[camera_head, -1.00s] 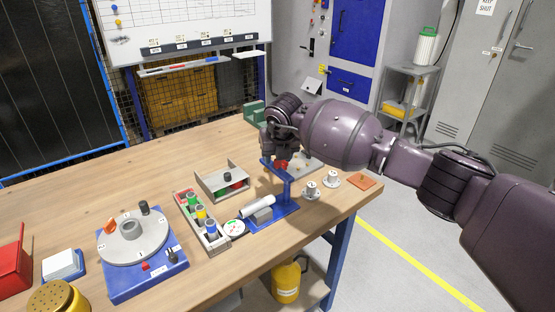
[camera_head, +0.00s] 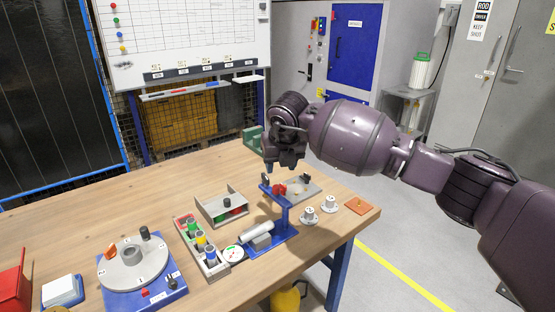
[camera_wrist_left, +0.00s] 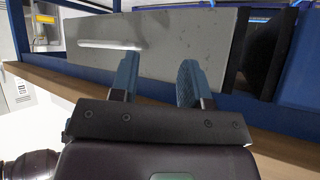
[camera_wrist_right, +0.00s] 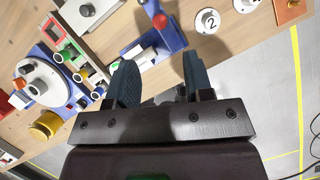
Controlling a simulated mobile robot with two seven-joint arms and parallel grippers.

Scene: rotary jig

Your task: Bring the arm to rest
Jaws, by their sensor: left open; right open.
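My right arm comes in from the right in the head view, with its right gripper (camera_head: 281,165) pointing down above the blue stand (camera_head: 283,206). The right gripper's two fingers (camera_wrist_right: 160,80) are apart and empty in the right wrist view. A red piece (camera_head: 279,190) sits at the top of the blue stand, below and apart from the fingers. My left gripper is outside the head view.
The rotary jig (camera_head: 133,262) with its grey disc stands at the left of the table. A parts tray (camera_head: 203,245), a grey box (camera_head: 222,209), two white round pieces (camera_head: 329,204) and an orange plate (camera_head: 361,206) surround the stand.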

